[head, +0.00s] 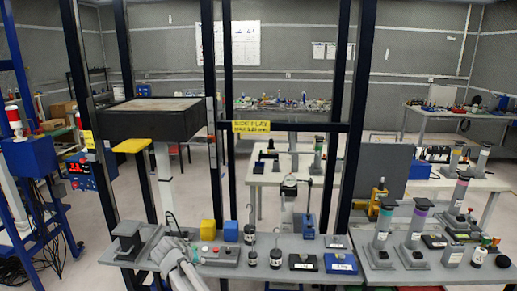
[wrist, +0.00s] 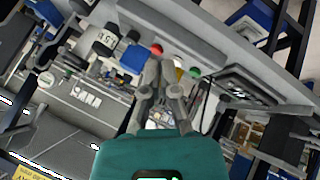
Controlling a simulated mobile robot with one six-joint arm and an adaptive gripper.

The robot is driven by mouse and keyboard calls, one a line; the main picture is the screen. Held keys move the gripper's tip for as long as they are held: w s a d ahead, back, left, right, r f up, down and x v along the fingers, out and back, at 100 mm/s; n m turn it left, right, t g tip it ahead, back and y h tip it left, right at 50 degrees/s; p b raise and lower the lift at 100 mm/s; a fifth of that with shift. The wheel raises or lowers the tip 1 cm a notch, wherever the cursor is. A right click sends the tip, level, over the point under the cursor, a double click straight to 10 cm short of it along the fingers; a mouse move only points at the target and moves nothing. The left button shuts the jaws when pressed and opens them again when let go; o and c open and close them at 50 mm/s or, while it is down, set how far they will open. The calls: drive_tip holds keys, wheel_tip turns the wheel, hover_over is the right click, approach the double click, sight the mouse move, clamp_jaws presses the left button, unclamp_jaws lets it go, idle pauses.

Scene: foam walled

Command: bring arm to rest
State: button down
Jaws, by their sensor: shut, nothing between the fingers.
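My gripper (wrist: 167,68) shows in the wrist view with its two grey fingers drawn together and nothing between them. Its teal body (wrist: 160,155) fills the bottom of that view. In the head view my light grey arm (head: 184,268) reaches up from the bottom edge over the left part of the grey bench (head: 240,271). Its end is close to the control box (head: 217,256) with red and green buttons. I cannot make out the fingertips in the head view. The wrist view is tilted, with the red and green buttons just beyond the fingers.
A grey metal block (head: 130,241), a yellow cube (head: 207,229), a blue cube (head: 231,231), black weights (head: 276,257) and a blue tray (head: 340,264) stand on the bench. Dark upright posts (head: 225,100) rise behind it. Several grey cylinder stands (head: 417,225) fill the right side.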

drive_tip(key=s+d+f+m+g+p, duration=0.1)
drive_tip(key=s+d+g, duration=0.15)
drive_tip(key=d, duration=0.95)
drive_tip(key=s+d+m+g+p, duration=0.1)
drive_tip(key=s+d+g, duration=0.15)
drive_tip(key=d, duration=0.85)
drive_tip(key=s+d+m+g+y+p, duration=0.1)
drive_tip(key=s+d+g+y, duration=0.1)
drive_tip(key=s+d, duration=0.9)
drive_tip(key=d+y, duration=0.1)
drive_tip(key=d, duration=0.2)
drive_tip(key=shift+s+d+r+m+y+p, duration=0.15)
drive_tip(key=shift+s+d+m+y+p, duration=0.05)
drive_tip(key=shift+s+m+y+p, duration=0.2)
